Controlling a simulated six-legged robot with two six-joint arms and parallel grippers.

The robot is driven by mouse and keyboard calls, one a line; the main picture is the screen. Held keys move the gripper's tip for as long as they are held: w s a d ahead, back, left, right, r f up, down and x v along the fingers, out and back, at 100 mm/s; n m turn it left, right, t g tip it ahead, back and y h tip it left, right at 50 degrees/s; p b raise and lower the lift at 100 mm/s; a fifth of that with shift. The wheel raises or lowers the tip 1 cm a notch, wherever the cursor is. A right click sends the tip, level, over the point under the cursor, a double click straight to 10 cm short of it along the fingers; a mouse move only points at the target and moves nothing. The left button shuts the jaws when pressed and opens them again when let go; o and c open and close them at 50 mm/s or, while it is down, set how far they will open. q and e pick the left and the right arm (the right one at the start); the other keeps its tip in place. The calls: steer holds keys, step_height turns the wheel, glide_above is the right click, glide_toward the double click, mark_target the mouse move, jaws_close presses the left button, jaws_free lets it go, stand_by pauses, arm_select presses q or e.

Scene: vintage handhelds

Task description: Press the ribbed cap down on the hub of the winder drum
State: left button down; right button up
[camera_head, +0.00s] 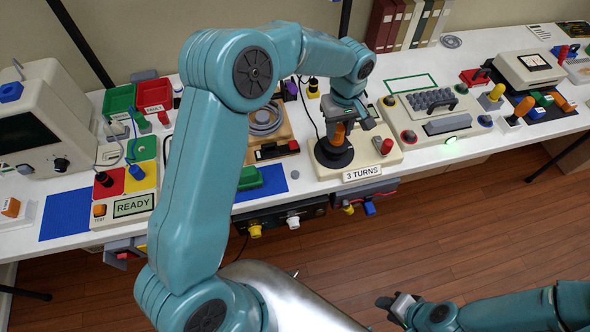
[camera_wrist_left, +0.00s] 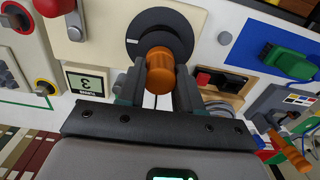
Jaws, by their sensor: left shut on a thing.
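The orange ribbed cap (camera_head: 338,137) is between the fingers of my left gripper (camera_head: 343,124), which is shut on it. The cap is over the middle of the black winder drum (camera_head: 334,159). The drum sits on a beige base marked "3 TURNS". In the left wrist view the cap (camera_wrist_left: 160,72) is in front of the dark drum (camera_wrist_left: 160,30), between the fingertips. The hub is hidden, and I cannot tell whether the cap touches it. My right gripper (camera_head: 393,304) is low at the bottom, away from the bench, and its fingers are unclear.
A red knob (camera_head: 387,146) stands on the base just right of the drum. To the left are a wooden tray with a coil (camera_head: 265,120) and a green block (camera_head: 250,178) on a blue mat.

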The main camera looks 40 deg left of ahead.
mark_target(339, 129)
arm_select(q)
steer(key=shift+f+b, duration=0.3)
steer(key=shift+f, duration=0.1)
steer(key=c, duration=0.7)
jaws_free()
steer(key=shift+c, duration=1.2)
steer(key=shift+r, duration=0.1)
steer(key=shift+r+p, duration=2.4)
steer(key=shift+r, duration=1.15)
steer(key=shift+f, duration=0.1)
steer(key=shift+s, duration=0.1)
